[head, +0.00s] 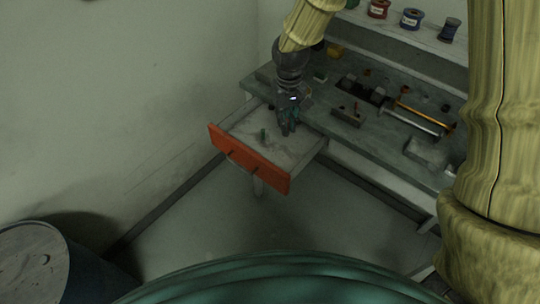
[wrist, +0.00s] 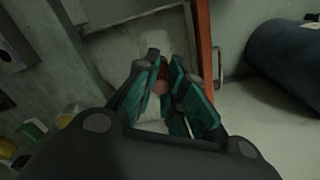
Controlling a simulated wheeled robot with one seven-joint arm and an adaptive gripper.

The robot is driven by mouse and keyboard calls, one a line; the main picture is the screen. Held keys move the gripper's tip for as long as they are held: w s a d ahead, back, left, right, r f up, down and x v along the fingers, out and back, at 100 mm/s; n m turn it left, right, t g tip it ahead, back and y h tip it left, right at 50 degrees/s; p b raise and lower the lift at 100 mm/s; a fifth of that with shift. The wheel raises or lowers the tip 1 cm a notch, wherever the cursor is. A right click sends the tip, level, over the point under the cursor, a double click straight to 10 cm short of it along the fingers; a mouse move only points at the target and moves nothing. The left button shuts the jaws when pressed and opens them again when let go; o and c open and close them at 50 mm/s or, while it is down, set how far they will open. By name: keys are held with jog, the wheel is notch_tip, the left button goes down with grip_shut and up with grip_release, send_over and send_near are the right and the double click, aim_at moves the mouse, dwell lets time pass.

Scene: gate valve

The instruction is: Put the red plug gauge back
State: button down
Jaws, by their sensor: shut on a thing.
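A small green peg (head: 263,133) stands in the drawer, left of my gripper. I cannot tell whether the held piece touches the drawer floor.
The workbench (head: 335,128) behind the drawer carries a small block (head: 347,117) with a reddish pin, metal bars (head: 415,122) and other parts. Several spools (head: 411,18) stand on the shelf above. A dark barrel (head: 35,262) stands at lower left. The floor before the drawer is clear.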

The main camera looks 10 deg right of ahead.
jog(key=shift+w+d+f+n+b, duration=0.25)
jog(key=shift+w+f+n+b, duration=0.25)
jog(key=shift+f+n, duration=1.55)
jog(key=shift+w+d+f+n+b, duration=0.2)
jog(key=shift+w+f+n+b, duration=0.35)
jog(key=shift+f+n, duration=1.55)
jog(key=shift+w+d+f+n+b, duration=0.3)
jog(key=shift+w+f+n, duration=0.45)
jog(key=shift+f, duration=2.5)
jog(key=shift+s+f, duration=0.1)
jog(key=shift+s, duration=0.05)
jog(key=c, duration=1.9)
grip_release()
jog(key=o, duration=0.4)
notch_tip(320, 180, up, 12)
jog(key=b, duration=0.2)
